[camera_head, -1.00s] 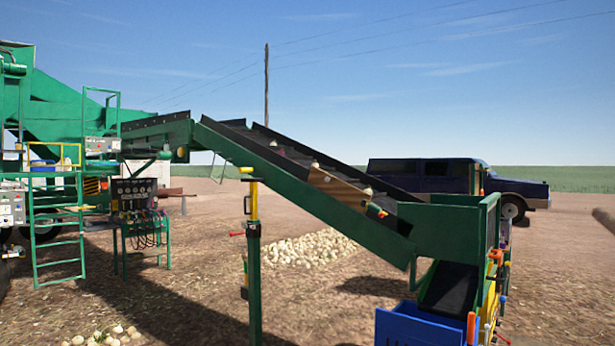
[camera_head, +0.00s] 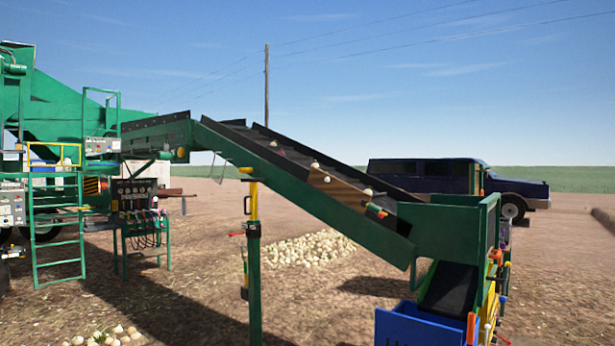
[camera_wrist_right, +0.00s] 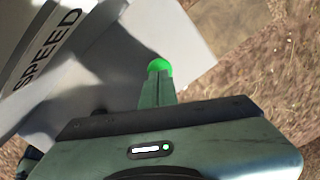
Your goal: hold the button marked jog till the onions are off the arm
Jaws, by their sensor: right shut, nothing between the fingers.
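The green elevator arm (camera_head: 300,176) slopes down from upper left to lower right in the head view. A few pale onions, such as an onion (camera_head: 315,164) and another onion (camera_head: 367,191), sit on its dark belt. In the right wrist view my right gripper (camera_wrist_right: 157,78) is shut and empty. Its fingertips are at a round green button (camera_wrist_right: 159,65) on a grey panel (camera_wrist_right: 95,70) and look to touch it; the contact is partly hidden. The panel is lettered SPEED. No jog marking is readable. My left gripper is not in view.
A blue bin (camera_head: 415,328) stands under the arm's lower end. Onion heaps lie on the ground, one heap (camera_head: 308,248) behind the arm. Control boxes and a green ladder (camera_head: 58,235) are at left. A dark blue truck (camera_head: 430,178) stands behind.

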